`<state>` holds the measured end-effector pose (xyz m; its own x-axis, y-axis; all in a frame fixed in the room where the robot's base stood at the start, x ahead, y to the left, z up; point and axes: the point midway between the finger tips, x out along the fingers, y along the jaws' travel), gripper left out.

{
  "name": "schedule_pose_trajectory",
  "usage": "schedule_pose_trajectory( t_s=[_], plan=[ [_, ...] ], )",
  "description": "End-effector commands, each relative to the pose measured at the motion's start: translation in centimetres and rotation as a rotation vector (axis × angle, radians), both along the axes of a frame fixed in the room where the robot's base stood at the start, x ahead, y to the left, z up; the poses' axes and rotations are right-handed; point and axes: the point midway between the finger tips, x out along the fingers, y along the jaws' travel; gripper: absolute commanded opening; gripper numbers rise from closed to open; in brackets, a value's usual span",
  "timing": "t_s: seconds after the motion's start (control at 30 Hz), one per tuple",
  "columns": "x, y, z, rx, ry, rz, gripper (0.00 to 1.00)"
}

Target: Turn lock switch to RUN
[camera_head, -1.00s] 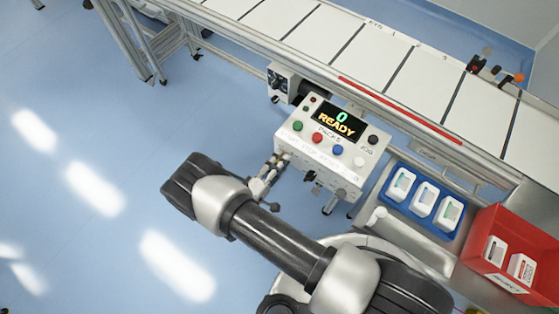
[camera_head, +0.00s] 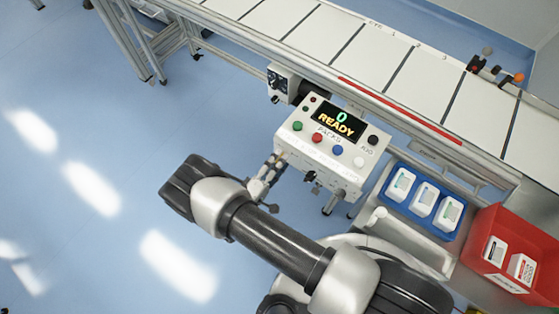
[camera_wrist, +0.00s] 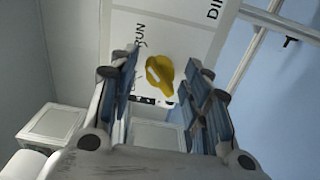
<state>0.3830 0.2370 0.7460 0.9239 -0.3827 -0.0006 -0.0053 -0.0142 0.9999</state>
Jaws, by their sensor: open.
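The lock switch shows in the wrist view as a yellow knob (camera_wrist: 160,73) on a pale panel, with a light stripe along its upper left. The lettering RUN (camera_wrist: 140,36) is printed above and left of it. My gripper (camera_wrist: 165,70) is open, with one finger on each side of the knob; I cannot tell whether either finger touches it. In the head view my gripper (camera_head: 267,176) is at the left side of the white control box (camera_head: 318,160). The switch itself is hidden there. The box display (camera_head: 337,120) reads 0 READY.
A conveyor (camera_head: 345,45) runs behind the box. A blue tray (camera_head: 422,231) with white packs and a red bin (camera_head: 493,278) stand to the right. Colored buttons sit on the box top. The floor at left is clear.

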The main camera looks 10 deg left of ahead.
Motion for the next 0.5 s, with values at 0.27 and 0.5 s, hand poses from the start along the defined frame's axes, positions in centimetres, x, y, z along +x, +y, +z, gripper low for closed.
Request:
schedule_pose_trajectory(
  t_s=[0.27,0.5],
  plan=[
    [-4.8,2.2,0.0,0.002,-0.001,0.008,0.44],
    [-9.0,3.8,0.0,0.002,-0.001,0.004,0.44]
  ],
)
